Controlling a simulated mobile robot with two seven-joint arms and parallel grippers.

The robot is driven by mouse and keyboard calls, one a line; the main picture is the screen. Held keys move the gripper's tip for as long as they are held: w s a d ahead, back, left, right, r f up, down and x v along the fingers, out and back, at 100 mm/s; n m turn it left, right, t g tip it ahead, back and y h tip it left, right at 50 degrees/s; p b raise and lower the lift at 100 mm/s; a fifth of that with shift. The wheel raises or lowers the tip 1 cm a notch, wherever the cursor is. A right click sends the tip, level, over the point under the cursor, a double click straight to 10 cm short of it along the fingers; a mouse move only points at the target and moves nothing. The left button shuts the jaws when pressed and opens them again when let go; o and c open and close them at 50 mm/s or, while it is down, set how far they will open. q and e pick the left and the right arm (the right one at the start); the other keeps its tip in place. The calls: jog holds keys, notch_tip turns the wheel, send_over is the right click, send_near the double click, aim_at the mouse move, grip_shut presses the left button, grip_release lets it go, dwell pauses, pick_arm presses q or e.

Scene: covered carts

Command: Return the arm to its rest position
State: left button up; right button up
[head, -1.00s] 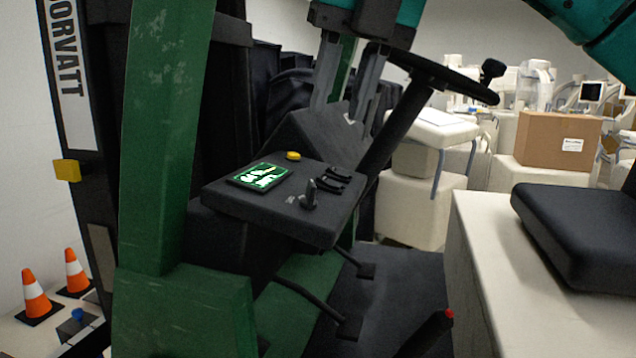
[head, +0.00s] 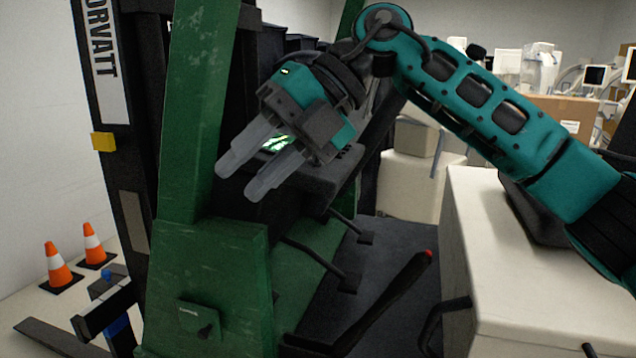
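My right arm comes in from the right edge in the head view, teal with black joints, and bends down over the forklift's console. My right gripper (head: 240,180) hangs in front of the console (head: 310,190), pointing down and to the left. Its two grey fingers are apart with nothing between them. The gripper hides most of the console's lit screen (head: 278,143). The steering wheel is hidden behind my arm. My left gripper is not in view.
The forklift's green post (head: 200,110) stands just left of the gripper. A red-tipped lever (head: 405,275) rises below. A black seat (head: 535,215) on a white base (head: 490,235) is under my arm. Orange cones (head: 57,265) stand at left; a cardboard box (head: 560,110) is behind.

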jog(key=s+a+f+m+g+y, duration=0.1)
jog(key=a+f+g+y, duration=0.25)
jog(key=y, duration=0.45)
jog(key=w+d+f+m+t+h+p, duration=0.1)
jog(key=w+d+f+m+t+h, duration=0.2)
jog(key=d+f+m+t, duration=0.8)
jog(key=w+d+f+m+t+h+p, duration=0.1)
jog(key=w+d+f+m+t+h, duration=0.3)
jog(key=f+m+t, duration=1.25)
jog(key=s+d+f+m+g+h, duration=0.4)
jog(key=s+d+f+m+g, duration=0.1)
jog(key=s+f, duration=0.4)
jog(key=s+d+f+m+g+h, duration=0.4)
jog(key=s+d+f, duration=0.4)
jog(key=s, duration=0.2)
jog(key=shift+f+m+g, duration=0.4)
jog(key=shift+m+g, duration=0.15)
jog(key=shift+g, duration=0.15)
